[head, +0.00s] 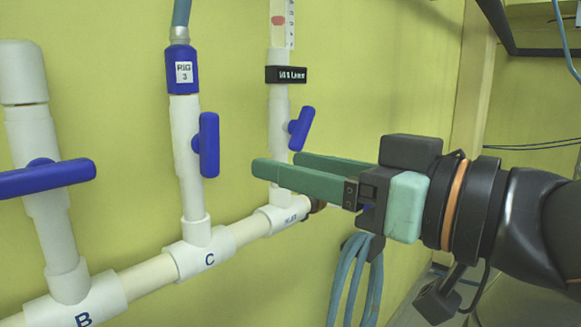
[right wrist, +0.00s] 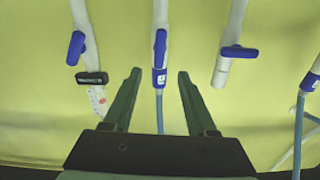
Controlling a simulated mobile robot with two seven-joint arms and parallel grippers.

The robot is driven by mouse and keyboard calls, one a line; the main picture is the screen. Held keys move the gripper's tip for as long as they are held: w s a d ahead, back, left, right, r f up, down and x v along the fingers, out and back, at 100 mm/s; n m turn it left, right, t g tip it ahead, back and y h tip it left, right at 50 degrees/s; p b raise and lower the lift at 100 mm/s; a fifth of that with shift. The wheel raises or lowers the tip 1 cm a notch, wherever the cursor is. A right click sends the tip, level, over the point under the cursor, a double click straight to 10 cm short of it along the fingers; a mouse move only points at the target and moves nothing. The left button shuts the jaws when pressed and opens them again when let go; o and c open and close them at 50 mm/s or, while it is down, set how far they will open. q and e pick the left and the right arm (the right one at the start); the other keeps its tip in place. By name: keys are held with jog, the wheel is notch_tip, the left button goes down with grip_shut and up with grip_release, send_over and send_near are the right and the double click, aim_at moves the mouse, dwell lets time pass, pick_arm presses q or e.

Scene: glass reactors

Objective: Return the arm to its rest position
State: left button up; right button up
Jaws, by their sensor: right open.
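My right gripper (head: 275,165) comes in from the right in the head view, its two green fingers apart with nothing between them. It is in front of the white pipework, near the rightmost valve's blue handle (head: 301,128). In the right wrist view my right gripper (right wrist: 158,75) shows its fingers on either side of the hose line with the blue RIG 3 fitting (right wrist: 160,78); I cannot tell the depth between them. In the head view that fitting (head: 183,70) is left of the gripper. My left gripper is in neither view.
A white pipe manifold (head: 155,272) runs along the yellow wall. A blue handle (head: 208,145) stands upright on branch C, and another (head: 45,178) lies across branch B. A coiled blue hose (head: 355,280) hangs below my right gripper. A dark frame (head: 500,25) is at upper right.

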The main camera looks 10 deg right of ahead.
jog(key=w+d+f+m+h, duration=0.1)
jog(key=w+f+m, duration=0.1)
jog(key=w+f, duration=0.7)
jog(key=w+d+f+m+h, duration=0.1)
jog(key=w+f+m+h, duration=0.3)
jog(key=f, duration=0.9)
jog(key=d+f+g, duration=0.2)
jog(key=d+f, duration=0.1)
jog(key=f, duration=1.8)
jog(key=s+d+f+n+g+h, duration=0.1)
jog(key=s+d+f+g+h, duration=0.2)
jog(key=s+f, duration=1.9)
jog(key=shift+d+f+n, duration=0.15)
jog(key=shift+f+n, duration=0.25)
jog(key=shift+f, duration=0.3)
